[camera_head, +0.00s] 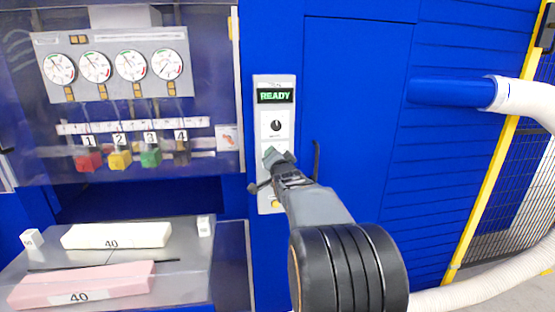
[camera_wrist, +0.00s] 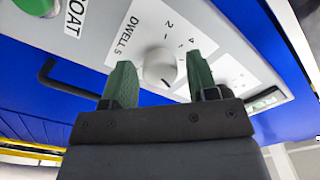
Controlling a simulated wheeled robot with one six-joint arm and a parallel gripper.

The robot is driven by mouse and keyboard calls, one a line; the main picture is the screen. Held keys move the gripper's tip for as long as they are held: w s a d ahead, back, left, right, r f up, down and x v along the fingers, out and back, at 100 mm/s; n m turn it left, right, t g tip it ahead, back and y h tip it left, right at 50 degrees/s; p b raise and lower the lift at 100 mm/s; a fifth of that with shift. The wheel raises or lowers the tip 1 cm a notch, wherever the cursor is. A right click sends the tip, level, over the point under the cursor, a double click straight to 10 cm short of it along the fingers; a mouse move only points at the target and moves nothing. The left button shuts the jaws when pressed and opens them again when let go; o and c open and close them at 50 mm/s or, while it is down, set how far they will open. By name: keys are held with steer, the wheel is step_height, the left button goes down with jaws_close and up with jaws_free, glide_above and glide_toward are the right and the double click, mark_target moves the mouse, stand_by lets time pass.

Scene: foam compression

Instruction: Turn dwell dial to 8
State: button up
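The dwell dial (camera_wrist: 159,66) is a pale round knob on a white plate lettered "DWELL S" in the wrist view. The numbers 2 and 4 show beside it; the others are hidden or out of view, and I cannot read the knob's setting. My gripper (camera_wrist: 161,78) is open, with one green finger on each side of the knob; I cannot tell whether they touch it. In the head view my gripper (camera_head: 279,158) is at the control panel (camera_head: 287,88), below the upper dial (camera_head: 276,125), and hides the dwell dial.
A green "READY" display (camera_head: 275,96) tops the panel. A black bent handle (camera_head: 316,160) sticks out just right of it; it also shows in the wrist view (camera_wrist: 70,80). A metal table (camera_head: 190,265) with a white foam block (camera_head: 116,235) and a pink one (camera_head: 82,285) stands left.

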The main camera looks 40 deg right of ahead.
steer(key=shift+o, duration=0.5)
steer(key=shift+a, duration=0.1)
steer(key=v, duration=1.3)
steer(key=shift+s+b, duration=0.4)
steer(key=shift+a, duration=0.15)
